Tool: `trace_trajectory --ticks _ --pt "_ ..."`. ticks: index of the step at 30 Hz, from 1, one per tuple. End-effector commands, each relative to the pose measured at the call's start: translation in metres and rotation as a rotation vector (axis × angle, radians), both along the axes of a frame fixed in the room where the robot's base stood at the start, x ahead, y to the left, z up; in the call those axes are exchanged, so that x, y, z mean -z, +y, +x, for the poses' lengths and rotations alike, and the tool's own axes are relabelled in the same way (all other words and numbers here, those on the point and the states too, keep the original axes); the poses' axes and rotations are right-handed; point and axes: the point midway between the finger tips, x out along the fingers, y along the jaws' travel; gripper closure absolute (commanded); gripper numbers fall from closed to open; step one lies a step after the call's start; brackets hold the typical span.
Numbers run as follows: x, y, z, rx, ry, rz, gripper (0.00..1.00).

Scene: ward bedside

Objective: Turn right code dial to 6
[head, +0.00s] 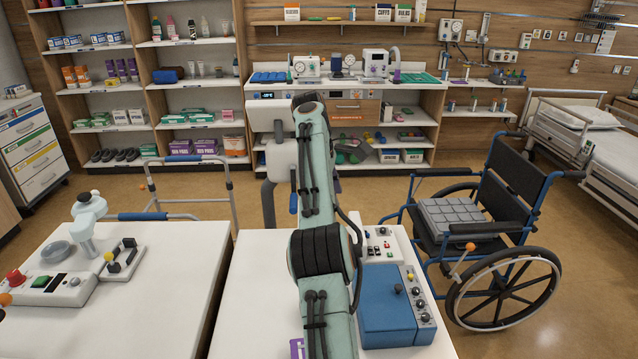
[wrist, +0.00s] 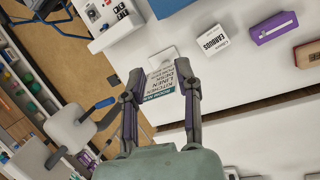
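The blue box (head: 385,312) on the right table has a column of small round knobs (head: 415,291) on its right side and a dark knob (head: 398,289) on top. I cannot tell which of these is the right code dial, and no digits are readable. A corner of the blue box shows in the wrist view (wrist: 172,6). My gripper (wrist: 160,72) is open in the wrist view, its two fingers apart. A small white box with printed text (wrist: 161,90) appears between the fingers, with no grip on it visible. My arm covers part of the table in the head view.
A white switch panel (head: 381,243) stands behind the blue box. White (wrist: 213,44) and purple (wrist: 273,27) cartons lie on the table. A wheelchair (head: 480,225) stands to the right. The left table (head: 170,275) carries a control box (head: 62,289).

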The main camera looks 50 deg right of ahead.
Motion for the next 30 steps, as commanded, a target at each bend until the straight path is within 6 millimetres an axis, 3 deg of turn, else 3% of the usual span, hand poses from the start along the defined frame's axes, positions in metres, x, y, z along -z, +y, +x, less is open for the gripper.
trace_trajectory --ticks 3,10,20,21,22,30 --pt "-0.015 0.017 0.006 -0.027 -0.022 0.005 0.68" --pt "-0.03 0.034 0.01 -0.054 -0.044 0.011 0.68" --pt "-0.031 0.036 0.011 -0.058 -0.046 0.011 0.68" --pt "-0.031 0.036 0.011 -0.057 -0.046 0.012 0.55" --pt "-0.031 0.036 0.011 -0.057 -0.046 0.012 0.53" --pt "-0.031 0.03 0.02 -0.075 -0.083 -0.02 0.53"
